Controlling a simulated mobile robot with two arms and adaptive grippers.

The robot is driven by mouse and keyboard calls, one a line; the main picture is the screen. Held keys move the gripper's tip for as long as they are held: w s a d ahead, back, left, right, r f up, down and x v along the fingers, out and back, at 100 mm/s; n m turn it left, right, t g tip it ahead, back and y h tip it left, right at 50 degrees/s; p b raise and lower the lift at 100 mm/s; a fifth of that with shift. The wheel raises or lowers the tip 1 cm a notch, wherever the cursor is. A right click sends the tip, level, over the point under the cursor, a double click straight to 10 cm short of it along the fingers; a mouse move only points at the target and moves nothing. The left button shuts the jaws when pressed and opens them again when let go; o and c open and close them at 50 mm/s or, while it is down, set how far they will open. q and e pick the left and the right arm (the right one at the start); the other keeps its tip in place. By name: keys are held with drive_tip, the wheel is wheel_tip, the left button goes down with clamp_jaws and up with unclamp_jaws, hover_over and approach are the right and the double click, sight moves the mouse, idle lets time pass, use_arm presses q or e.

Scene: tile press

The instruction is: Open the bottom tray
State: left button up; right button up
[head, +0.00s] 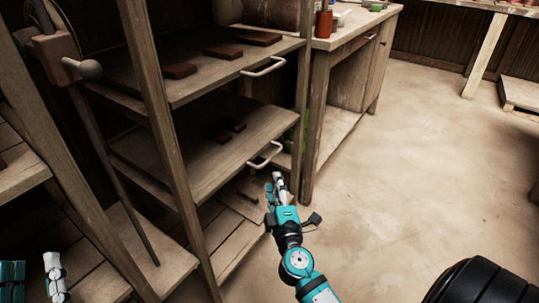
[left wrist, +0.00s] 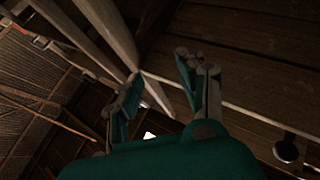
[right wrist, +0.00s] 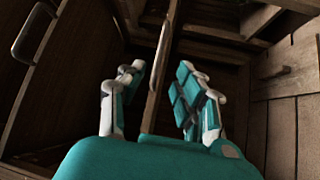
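The wooden rack holds stacked trays with pale metal handles. The upper tray (head: 205,75) and the middle tray (head: 190,165) show clearly. The bottom tray (head: 243,192) is low in the rack, partly hidden by the middle tray and my right gripper. My right gripper (head: 277,184) is at its front. In the right wrist view its fingers (right wrist: 162,75) are apart, with a narrow upright edge or handle between them; contact cannot be told. My left gripper (head: 36,280) is at the lower left corner, away from the trays. Its fingers (left wrist: 162,78) are apart and empty.
Dark tiles (head: 179,71) lie on the upper tray, and smaller pieces lie on the middle one. A wooden lever with a knob (head: 90,69) stands at left. A workbench (head: 335,90) is right of the rack. The floor (head: 420,160) at right is largely clear.

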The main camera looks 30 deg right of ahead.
sight(270, 157)
drive_tip(key=x, duration=0.9)
drive_tip(key=shift+w+p, duration=0.1)
drive_tip(key=shift+p, duration=0.25)
use_arm(q)
drive_tip(key=f+g, duration=0.1)
drive_tip(key=w+f, duration=0.1)
drive_tip(key=f+g+y, duration=0.1)
drive_tip(key=f, duration=0.1)
drive_tip(key=shift+w+g, duration=0.3)
drive_tip(key=shift+w, duration=0.1)
use_arm(e)
drive_tip(key=shift+w+d+r, duration=0.1)
drive_tip(key=shift+w+d, duration=0.1)
drive_tip(key=shift+w, duration=0.1)
clamp_jaws()
